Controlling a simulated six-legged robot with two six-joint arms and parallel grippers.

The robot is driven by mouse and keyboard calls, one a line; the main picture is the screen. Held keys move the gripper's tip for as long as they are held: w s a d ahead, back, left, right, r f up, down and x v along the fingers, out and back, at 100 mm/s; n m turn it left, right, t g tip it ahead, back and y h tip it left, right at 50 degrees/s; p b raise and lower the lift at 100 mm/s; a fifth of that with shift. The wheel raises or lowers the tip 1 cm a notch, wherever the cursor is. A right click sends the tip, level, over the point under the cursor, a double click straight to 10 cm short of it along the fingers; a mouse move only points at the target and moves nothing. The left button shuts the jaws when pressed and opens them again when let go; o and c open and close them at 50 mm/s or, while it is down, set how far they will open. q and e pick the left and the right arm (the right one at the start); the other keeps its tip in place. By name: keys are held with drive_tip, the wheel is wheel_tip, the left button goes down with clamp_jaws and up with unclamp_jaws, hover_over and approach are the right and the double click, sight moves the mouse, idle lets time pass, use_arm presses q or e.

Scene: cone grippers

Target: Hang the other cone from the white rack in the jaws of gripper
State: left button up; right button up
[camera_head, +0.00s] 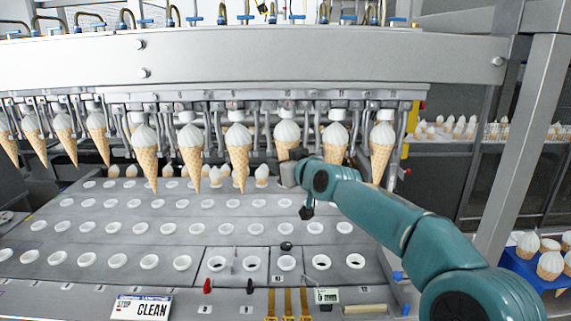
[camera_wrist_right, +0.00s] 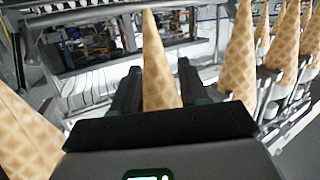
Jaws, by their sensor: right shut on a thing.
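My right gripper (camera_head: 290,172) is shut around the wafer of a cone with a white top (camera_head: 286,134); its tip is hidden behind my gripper. The cone is upright, point down, in the row of hanging cones, its top just under the machine's jaws (camera_head: 287,108). I cannot tell whether those jaws grip it. In the right wrist view the held cone (camera_wrist_right: 160,70) stands between my two fingers (camera_wrist_right: 155,92), its tip toward the picture's top. Cones hang on both sides, such as one at left (camera_head: 238,150) and one at right (camera_head: 335,140). My left gripper is out of view.
A shelf of white-topped cones (camera_head: 450,130) stands at the back right, and a blue tray (camera_head: 530,275) with cones at the lower right. Below the row lies a grey plate with rows of round holes (camera_head: 130,225).

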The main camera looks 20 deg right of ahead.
drive_tip(key=shift+d+r, duration=0.3)
drive_tip(key=shift+r, duration=0.3)
drive_tip(key=o, duration=1.2)
drive_tip(key=shift+w, duration=0.1)
drive_tip(key=shift+a+p, duration=0.1)
drive_tip(key=shift+p, duration=0.55)
drive_tip(key=shift+s+a+f+p, duration=0.25)
drive_tip(key=shift+f+p, duration=0.25)
drive_tip(key=shift+p, duration=0.45)
drive_tip(key=shift+s+a+p, duration=0.15)
drive_tip(key=shift+s+p, duration=0.05)
drive_tip(key=shift+p, duration=0.1)
drive_tip(key=s+p, duration=0.1)
drive_tip(key=s, duration=0.1)
drive_tip(key=s+a, duration=0.1)
drive_tip(key=s, duration=0.1)
drive_tip(key=s+p, duration=0.1)
drive_tip(key=s, duration=0.1)
drive_tip(key=shift+s+a+f+p, duration=0.15)
drive_tip(key=shift+a+f+p, duration=0.15)
drive_tip(key=shift+a+p, duration=0.1)
drive_tip(key=shift+s+d, duration=0.1)
